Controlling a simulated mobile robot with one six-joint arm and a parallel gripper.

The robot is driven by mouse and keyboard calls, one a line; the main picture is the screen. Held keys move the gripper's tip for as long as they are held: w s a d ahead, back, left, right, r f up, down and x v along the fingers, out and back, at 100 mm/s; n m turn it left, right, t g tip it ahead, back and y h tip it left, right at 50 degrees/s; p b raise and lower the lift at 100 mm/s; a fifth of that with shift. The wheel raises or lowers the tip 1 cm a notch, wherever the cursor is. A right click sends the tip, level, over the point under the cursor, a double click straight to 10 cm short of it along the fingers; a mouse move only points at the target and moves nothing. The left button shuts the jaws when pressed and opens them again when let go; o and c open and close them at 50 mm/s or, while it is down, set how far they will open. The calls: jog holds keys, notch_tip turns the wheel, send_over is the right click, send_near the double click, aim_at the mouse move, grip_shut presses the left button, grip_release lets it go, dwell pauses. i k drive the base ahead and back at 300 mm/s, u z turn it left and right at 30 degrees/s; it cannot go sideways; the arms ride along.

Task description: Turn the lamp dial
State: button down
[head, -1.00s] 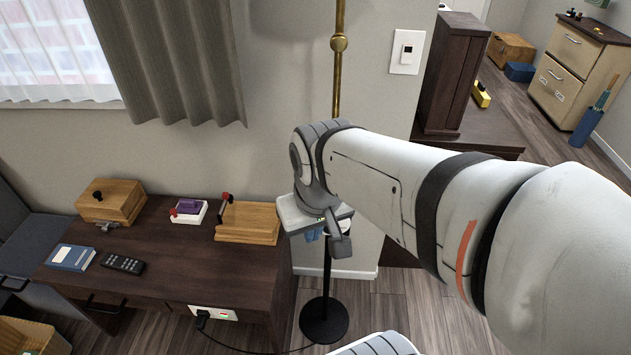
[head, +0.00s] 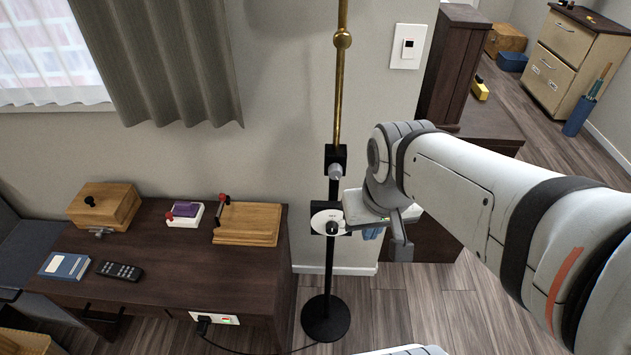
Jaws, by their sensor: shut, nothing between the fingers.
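The floor lamp has a brass pole (head: 341,85) above and a black lower post on a round black base (head: 325,318). A white round dial plate (head: 320,219) with a small black knob (head: 332,228) sits on the post. A grey knob (head: 336,171) sits on a black bracket above it. My gripper (head: 373,233) is just right of the dial, and its pale housing lies close to or over the dial's right edge. I cannot tell if they touch. The fingers are shut and empty, mostly hidden beneath the housing.
A dark table (head: 165,255) at left holds a wooden box (head: 104,206), a purple-and-white switch (head: 185,213), a wooden stand (head: 246,224), a book (head: 64,266) and a remote (head: 119,271). A dark cabinet (head: 452,65) stands behind my arm. Floor (head: 410,295) is clear right of the lamp base.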

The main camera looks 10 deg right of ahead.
aim_at(331, 227)
jog(key=z, duration=0.55)
jog(key=k, duration=1.65)
jog(key=u, duration=0.6)
jog(key=i, duration=1)
jog(key=u, duration=0.1)
